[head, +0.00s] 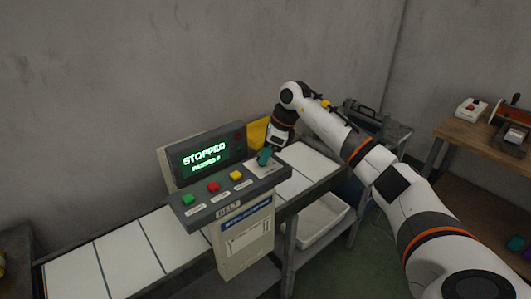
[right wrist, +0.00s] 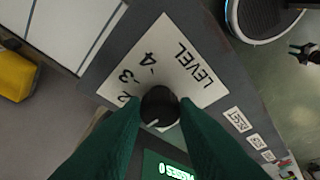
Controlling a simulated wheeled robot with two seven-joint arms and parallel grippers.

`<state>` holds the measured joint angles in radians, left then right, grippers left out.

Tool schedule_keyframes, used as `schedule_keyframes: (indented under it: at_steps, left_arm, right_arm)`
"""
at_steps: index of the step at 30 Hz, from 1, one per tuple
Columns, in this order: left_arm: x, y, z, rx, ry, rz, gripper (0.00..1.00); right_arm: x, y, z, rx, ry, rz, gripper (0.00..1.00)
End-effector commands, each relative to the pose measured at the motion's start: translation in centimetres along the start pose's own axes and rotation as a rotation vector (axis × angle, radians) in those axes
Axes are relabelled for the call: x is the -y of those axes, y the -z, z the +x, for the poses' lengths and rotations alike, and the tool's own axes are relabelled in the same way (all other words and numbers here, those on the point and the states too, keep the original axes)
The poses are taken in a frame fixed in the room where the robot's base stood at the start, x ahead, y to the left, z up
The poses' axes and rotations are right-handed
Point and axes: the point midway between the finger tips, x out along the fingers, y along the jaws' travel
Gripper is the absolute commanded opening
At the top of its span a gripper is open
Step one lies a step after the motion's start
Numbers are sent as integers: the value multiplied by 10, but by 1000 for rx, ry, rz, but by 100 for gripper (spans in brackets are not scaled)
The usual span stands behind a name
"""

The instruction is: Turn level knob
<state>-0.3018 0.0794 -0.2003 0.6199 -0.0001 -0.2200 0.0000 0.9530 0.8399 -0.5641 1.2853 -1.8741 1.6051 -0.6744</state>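The level knob (right wrist: 159,107) is round and black, on a white LEVEL plate (right wrist: 190,80) with 2, 3 and 4 visible. A short white mark on the knob points to the lower left in the right wrist view; the lower part of the scale is hidden. My right gripper (right wrist: 159,112) has its two green fingers on opposite sides of the knob, seemingly touching it. In the head view my right gripper (head: 265,157) is at the right end of the control panel (head: 225,190) and hides the knob. My left gripper is not in view.
A screen (head: 205,157) reads STOPPED above the green (head: 187,199), red (head: 213,187) and yellow (head: 236,175) buttons. A conveyor (head: 120,260) with white slats runs behind the panel. A yellow object (head: 259,132) stands behind my gripper. A white bin (head: 322,222) sits below the belt.

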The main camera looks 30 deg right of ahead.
Motion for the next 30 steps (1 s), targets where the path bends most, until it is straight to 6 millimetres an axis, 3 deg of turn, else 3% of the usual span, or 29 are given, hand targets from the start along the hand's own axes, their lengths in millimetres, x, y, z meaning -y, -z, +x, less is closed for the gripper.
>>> schedule_keyframes:
  at_steps: [1,4,14,30]
  left_arm:
    - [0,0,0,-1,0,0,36]
    - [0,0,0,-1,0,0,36]
    - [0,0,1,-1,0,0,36]
    - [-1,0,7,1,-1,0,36]
  right_arm:
    - [0,0,0,0,1,0,17]
    - [0,0,0,0,1,0,4]
    - [1,0,0,1,-24,55,4]
    - [4,1,0,-1,-177,420,4]
